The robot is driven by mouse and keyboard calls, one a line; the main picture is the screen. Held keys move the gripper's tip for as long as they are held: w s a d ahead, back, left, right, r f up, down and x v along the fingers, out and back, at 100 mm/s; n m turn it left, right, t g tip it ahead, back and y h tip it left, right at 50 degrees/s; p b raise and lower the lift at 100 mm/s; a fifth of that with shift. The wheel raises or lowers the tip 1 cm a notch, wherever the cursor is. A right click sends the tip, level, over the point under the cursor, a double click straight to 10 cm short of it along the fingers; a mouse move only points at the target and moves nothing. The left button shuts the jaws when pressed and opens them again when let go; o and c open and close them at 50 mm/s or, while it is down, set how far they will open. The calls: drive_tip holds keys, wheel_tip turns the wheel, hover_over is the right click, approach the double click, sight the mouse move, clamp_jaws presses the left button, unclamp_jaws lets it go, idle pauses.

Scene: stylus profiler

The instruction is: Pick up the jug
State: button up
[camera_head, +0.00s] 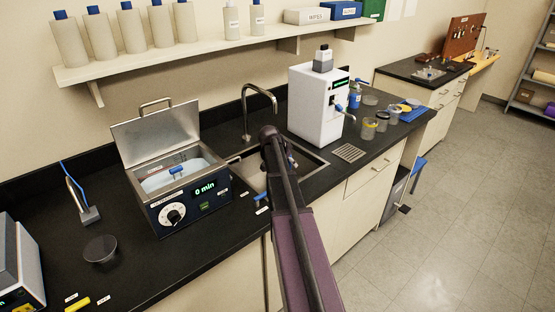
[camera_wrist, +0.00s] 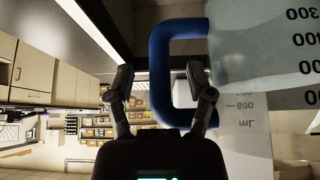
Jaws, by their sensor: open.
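The jug (camera_wrist: 262,45) is at the right of the wrist view, a translucent body with dark volume marks that appear upside down. Its blue handle (camera_wrist: 160,75) is a thick loop that reaches left from the body. My gripper (camera_wrist: 158,78) is open, with one finger on each side of the handle's upright bar. A gap shows at the left finger; whether the right finger touches the handle I cannot tell. In the head view my arm reaches over the sink (camera_head: 313,170) and hides most of what is there, so I cannot make out the jug.
An open-lidded bath (camera_head: 205,205) with a dial stands left of the sink. A white instrument (camera_head: 315,105) stands behind and right of it, with several small jars (camera_head: 369,128) beyond. A tap (camera_head: 246,105) rises at the back. A bottle shelf (camera_head: 200,55) hangs above.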

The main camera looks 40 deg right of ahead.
clamp_jaws()
drive_tip(key=shift+r, duration=0.2)
idle(0.5)
wheel_tip(320, 180, up, 10)
drive_tip(key=p, duration=1)
drive_tip(key=shift+f, duration=0.25)
drive_tip(key=c, duration=0.9)
unclamp_jaws()
drive_tip(key=shift+s, duration=0.1)
clamp_jaws()
